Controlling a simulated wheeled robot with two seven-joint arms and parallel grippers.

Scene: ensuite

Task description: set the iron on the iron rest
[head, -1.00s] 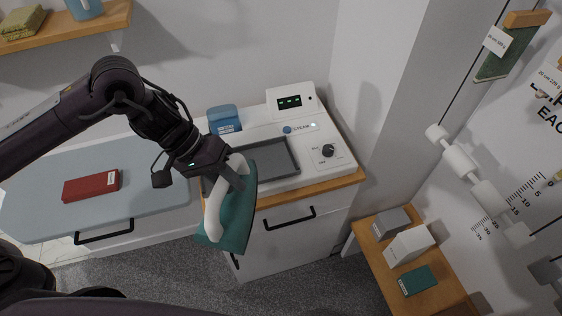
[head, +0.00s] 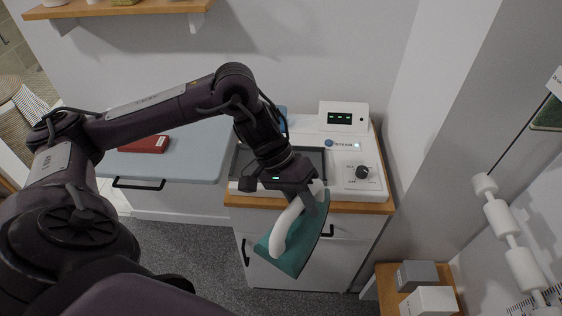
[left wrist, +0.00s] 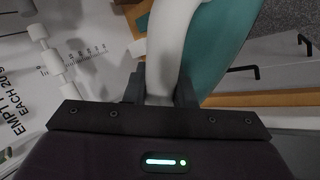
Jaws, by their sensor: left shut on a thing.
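The iron (head: 305,245) has a teal body and a white handle (head: 287,228). My left gripper (head: 318,200) is shut on the handle and holds the iron tilted in the air, in front of the cabinet. The left wrist view also shows the white handle (left wrist: 165,50) between the fingers and the teal body (left wrist: 215,45) beyond it. The iron rest (head: 313,158) is the dark recessed tray on the white steam station. The iron is apart from it, nearer to me and lower in the picture.
The white station has a display (head: 347,117) and a dark knob (head: 362,172), on a wood-topped cabinet (head: 375,207). To its left is a pale blue ironing board (head: 195,155) with a red box (head: 145,144). A low wooden table (head: 388,290) with boxes stands at right.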

